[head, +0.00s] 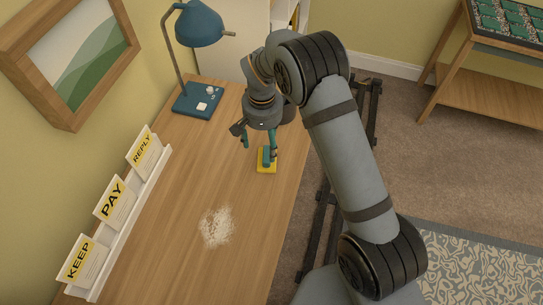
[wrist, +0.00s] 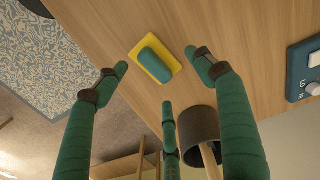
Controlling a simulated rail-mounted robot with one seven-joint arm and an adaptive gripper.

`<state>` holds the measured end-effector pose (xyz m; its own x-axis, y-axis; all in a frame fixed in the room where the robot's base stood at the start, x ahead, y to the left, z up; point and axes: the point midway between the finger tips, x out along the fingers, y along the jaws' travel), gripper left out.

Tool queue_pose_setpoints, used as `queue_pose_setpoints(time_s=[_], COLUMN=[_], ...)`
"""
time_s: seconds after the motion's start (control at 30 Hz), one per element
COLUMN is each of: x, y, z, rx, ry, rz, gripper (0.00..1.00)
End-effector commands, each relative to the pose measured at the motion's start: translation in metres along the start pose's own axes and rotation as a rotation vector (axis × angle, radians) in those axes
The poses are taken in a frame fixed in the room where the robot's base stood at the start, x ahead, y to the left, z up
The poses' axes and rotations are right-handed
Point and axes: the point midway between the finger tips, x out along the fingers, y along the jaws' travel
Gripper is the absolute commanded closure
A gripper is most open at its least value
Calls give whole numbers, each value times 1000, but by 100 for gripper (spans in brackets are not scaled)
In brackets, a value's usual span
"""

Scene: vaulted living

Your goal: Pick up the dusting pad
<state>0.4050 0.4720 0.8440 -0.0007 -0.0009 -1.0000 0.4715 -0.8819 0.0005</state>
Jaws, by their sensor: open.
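The dusting pad (head: 266,168) lies on the wooden desk near its right edge; it is a yellow rectangular pad with a teal rounded handle on top. In the wrist view the dusting pad (wrist: 163,69) lies in the upper middle, between the outer fingertips in the picture. My gripper (head: 259,144) is above the pad with its teal fingers spread, open and empty. In the wrist view three fingers surround the pad's place in the picture, and none clearly touches it. The exact height gap is hard to tell.
A pale powder patch (head: 216,227) is on the desk (head: 180,185). A blue lamp (head: 198,100) stands at the far end. A white card rack (head: 120,226) lines the left wall. A dark cylinder (wrist: 198,127) stands close to the fingers.

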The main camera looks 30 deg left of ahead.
Motion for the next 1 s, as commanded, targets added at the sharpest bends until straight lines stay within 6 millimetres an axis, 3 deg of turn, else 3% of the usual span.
queue_pose_setpoints(time_s=[0.53, 0.8, 1.0], x=[59, 62, 62], y=[8, 8, 8], z=[-1, -2, -2], rx=[0, -1, -1], ry=[-1, 1, 1], rz=[-1, -1, -1], gripper=[31, 32, 44])
